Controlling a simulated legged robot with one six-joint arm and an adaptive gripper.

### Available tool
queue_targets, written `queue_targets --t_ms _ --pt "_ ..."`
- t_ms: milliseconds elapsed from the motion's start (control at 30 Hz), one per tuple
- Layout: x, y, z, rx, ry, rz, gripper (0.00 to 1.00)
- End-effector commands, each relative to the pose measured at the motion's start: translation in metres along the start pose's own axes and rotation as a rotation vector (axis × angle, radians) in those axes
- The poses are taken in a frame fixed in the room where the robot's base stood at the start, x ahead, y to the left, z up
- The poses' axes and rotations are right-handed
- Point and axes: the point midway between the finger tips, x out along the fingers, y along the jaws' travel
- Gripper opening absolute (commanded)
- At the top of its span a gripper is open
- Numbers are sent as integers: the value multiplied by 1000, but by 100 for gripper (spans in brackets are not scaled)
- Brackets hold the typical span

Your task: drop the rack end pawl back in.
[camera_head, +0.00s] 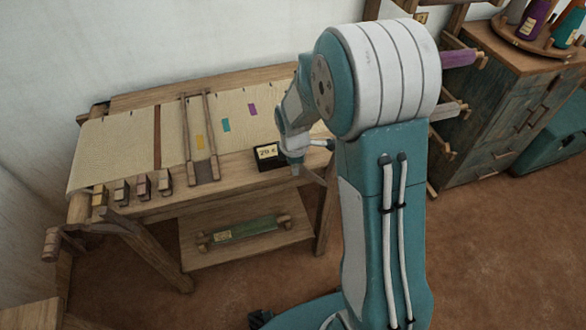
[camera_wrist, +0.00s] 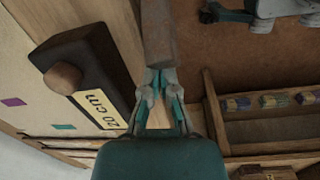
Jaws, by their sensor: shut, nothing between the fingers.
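A brown bar (camera_wrist: 159,32), which may be the rack end pawl, runs up from my fingertips in the wrist view. In the camera_head view a short greyish bar (camera_head: 314,178) sticks out past the loom's front edge beside my gripper; I cannot tell for sure that it is the same bar. My gripper (camera_wrist: 160,80) is shut and empty, its fingertips at or very close to the bar's near end. I cannot tell whether they touch it. My gripper also shows in the camera_head view (camera_head: 296,169), low at the front beam. My arm hides the loom's right end.
A black block with a "20 cm" label (camera_wrist: 96,102) and wooden knob lies left of my fingers. The loom cloth (camera_head: 120,140) spreads left. Several small wooden blocks (camera_head: 142,187) line the front beam. A lower shelf holds a green piece (camera_head: 244,229). Cabinet (camera_head: 500,110) stands right.

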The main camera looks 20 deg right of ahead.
Motion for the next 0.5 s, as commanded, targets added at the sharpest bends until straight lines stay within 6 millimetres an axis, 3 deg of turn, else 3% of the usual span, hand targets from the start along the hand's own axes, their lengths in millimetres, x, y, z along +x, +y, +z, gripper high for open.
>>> queue_targets --t_ms 500 --pt "-18 7 33 25 249 -44 0"
